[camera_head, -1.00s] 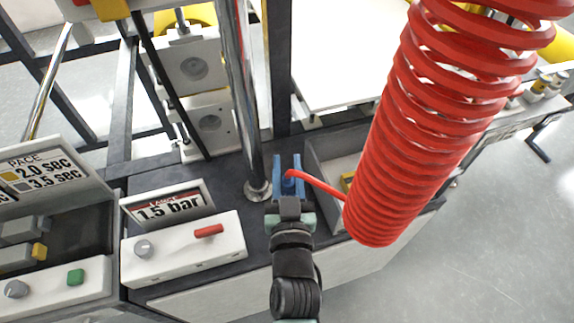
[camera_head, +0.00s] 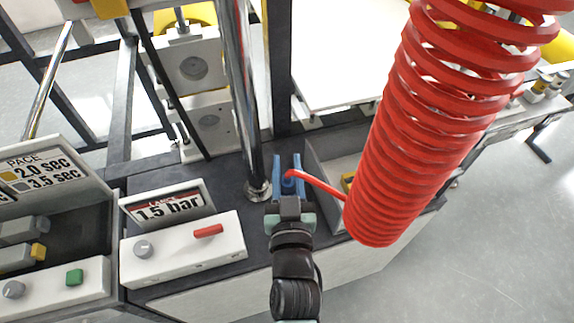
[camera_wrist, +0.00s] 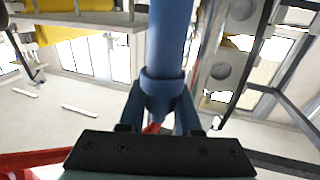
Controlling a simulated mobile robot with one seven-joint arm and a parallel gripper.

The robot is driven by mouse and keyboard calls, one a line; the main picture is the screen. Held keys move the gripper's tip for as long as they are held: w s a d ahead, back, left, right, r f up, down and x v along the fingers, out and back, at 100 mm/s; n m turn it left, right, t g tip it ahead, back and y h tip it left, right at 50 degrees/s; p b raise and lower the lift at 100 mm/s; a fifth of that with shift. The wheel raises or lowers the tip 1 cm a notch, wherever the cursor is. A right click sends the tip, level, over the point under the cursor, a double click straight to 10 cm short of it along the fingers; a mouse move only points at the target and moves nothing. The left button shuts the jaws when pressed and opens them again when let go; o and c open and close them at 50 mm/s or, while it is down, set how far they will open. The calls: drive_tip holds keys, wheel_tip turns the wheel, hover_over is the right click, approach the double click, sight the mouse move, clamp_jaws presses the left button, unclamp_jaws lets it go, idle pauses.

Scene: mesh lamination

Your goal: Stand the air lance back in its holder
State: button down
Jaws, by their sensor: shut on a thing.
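The blue air lance (camera_wrist: 170,40) runs up through the middle of the wrist view, with a wider collar low on it. My gripper (camera_wrist: 160,112) is shut on it, with a dark finger on either side below the collar. In the head view my gripper (camera_head: 289,190) is above the dark bench top, just right of the chrome post. A little of the lance (camera_head: 288,184) shows there between two upright blue bars. I cannot tell whether these bars are my fingers or the holder. A thin red hose runs from the lance to the right. The lance's far end is hidden.
A large red coiled hose (camera_head: 410,130) hangs close on the right. The chrome post (camera_head: 242,100) stands just left of my gripper. A grey open bin (camera_head: 325,165) is to the right. A white control box (camera_head: 185,250) with a 1.5 bar sign is at left.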

drive_tip(key=shift+f+b, duration=2.8)
drive_tip(key=shift+f, duration=0.05)
drive_tip(key=c, duration=0.5)
unclamp_jaws()
drive_tip(key=s, duration=0.4)
drive_tip(key=s+b, duration=0.1)
drive_tip(key=s, duration=0.8)
drive_tip(key=shift+d+b, duration=0.35)
drive_tip(key=w+a+r+t+p, duration=0.15)
drive_tip(key=w+r, duration=0.35)
drive_tip(key=r, duration=0.9)
drive_tip(key=w+a+r+t+p, duration=0.1)
drive_tip(key=w+r+t, duration=0.25)
drive_tip(key=r, duration=0.95)
drive_tip(key=s+r+t, duration=0.1)
drive_tip(key=s+r, duration=0.1)
drive_tip(key=r, duration=0.6)
drive_tip(key=s+d+r+t+p, duration=0.1)
drive_tip(key=s+r+t, duration=0.1)
drive_tip(key=r, duration=0.7)
drive_tip(key=s+d+r+t+h, duration=0.1)
drive_tip(key=r, duration=0.7)
drive_tip(key=shift+s+r+m, duration=0.2)
drive_tip(key=shift+s+m, duration=0.1)
drive_tip(key=shift+s, duration=0.1)
